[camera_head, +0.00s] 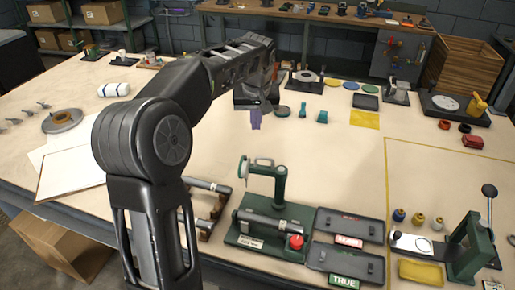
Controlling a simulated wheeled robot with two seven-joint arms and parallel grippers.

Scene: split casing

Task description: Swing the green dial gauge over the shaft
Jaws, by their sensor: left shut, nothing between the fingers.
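The green dial gauge (280,182) stands on a green base plate (283,253). Its arm points left and carries a round white dial (243,167) at the end. A grey shaft (259,222) lies across the base plate in front of the post, with a red knob (296,241) near its right end. My left arm covers the area left of the base. My right gripper is out of view.
Two dark trays, red-labelled (350,227) and green-labelled (345,264), sit right of the base. More shafts (208,185) lie on a rack to the left, partly behind my arm. A green lever press (470,245) stands at the right. The table between gripper and gauge is clear.

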